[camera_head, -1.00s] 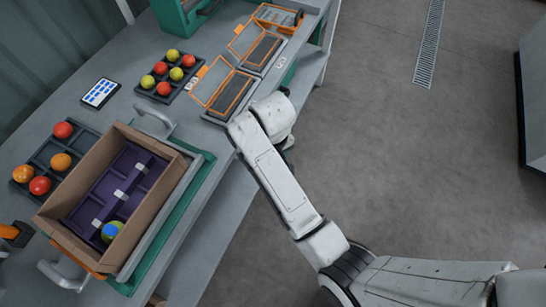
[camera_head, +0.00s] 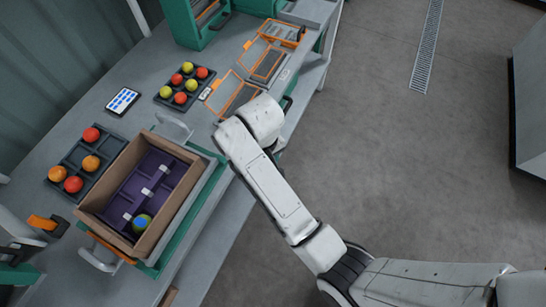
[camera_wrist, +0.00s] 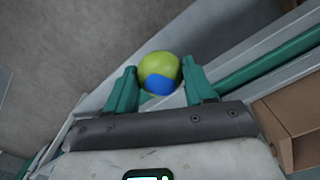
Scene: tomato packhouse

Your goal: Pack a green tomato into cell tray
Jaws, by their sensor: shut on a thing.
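My gripper (camera_wrist: 159,80) is shut on a yellow-green tomato (camera_wrist: 160,66) with a blue patch, held between its green fingers in the wrist view. In the head view my arm hides the gripper and this tomato. The purple cell tray (camera_head: 136,188) lies inside an open cardboard box (camera_head: 187,203) at the left. In the wrist view, part of the cardboard box (camera_wrist: 292,118) shows at the right, apart from the gripper.
A dark tray (camera_head: 62,168) with red and orange tomatoes stands left of the box. A second dark tray (camera_head: 162,98) holds red and yellow-green tomatoes farther back. Orange-framed panels (camera_head: 236,92) lie near the table's edge beyond my arm. A phone-like screen (camera_head: 123,101) lies on the table.

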